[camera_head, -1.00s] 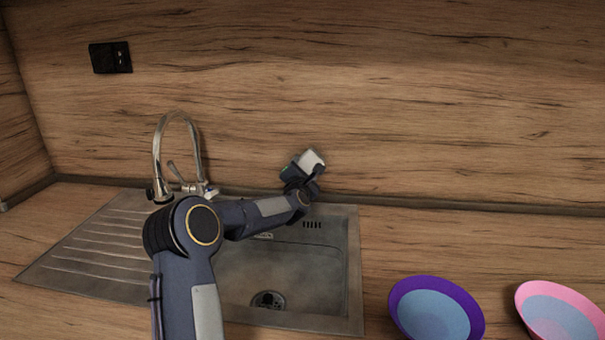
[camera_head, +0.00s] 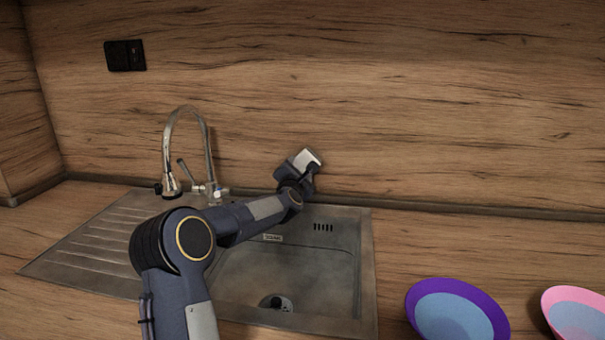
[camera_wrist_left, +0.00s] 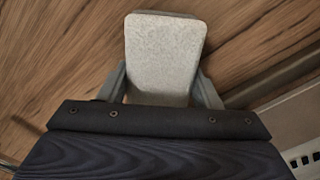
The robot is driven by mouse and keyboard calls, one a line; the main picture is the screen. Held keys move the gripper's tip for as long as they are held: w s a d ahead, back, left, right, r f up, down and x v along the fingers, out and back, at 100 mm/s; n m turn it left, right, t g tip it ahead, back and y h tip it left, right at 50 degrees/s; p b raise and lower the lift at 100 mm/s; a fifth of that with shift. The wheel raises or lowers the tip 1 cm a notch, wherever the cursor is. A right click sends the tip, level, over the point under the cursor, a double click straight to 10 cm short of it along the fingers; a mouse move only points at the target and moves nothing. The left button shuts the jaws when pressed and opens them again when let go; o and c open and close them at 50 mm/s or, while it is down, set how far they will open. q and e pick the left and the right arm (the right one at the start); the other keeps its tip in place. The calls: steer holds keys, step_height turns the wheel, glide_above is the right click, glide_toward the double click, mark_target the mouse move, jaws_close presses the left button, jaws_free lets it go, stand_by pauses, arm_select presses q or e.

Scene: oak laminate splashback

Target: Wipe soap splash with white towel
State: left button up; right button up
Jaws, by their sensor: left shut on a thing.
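The white towel (camera_wrist_left: 165,55) shows in the left wrist view as a pale grey-white rounded pad, held between the two fingers of my left gripper (camera_wrist_left: 162,88). In the head view the towel (camera_head: 307,158) is a small pale block at the end of my left arm. My left gripper (camera_head: 298,172) is shut on it, in front of the wooden splashback (camera_head: 420,110), above the back edge of the sink. I cannot tell whether the towel touches the wall. I see no soap splash in either view. My right gripper is not in view.
The steel sink (camera_head: 368,275) lies below my left arm, with a drainer (camera_head: 100,240) on its left. A curved tap (camera_head: 208,150) stands left of the gripper. A purple-rimmed bowl (camera_head: 455,318) and a pink-rimmed bowl (camera_head: 578,318) are at front right. A black socket (camera_head: 125,56) is on the wall.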

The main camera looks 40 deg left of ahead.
arm_select(q)
steer(key=b+v, duration=0.2)
steer(key=v, duration=0.1)
steer(key=shift+s+d+f+b, duration=0.1)
steer(key=shift+s+d+b, duration=0.15)
steer(key=shift+d+b, duration=0.15)
steer(key=shift+s+d, duration=0.35)
steer(key=shift+s, duration=0.1)
steer(key=shift+s+d+b, duration=0.35)
steer(key=shift+s+b, duration=0.25)
steer(key=shift+b, duration=0.2)
steer(key=shift+b+v, duration=0.35)
steer(key=shift+v, duration=0.5)
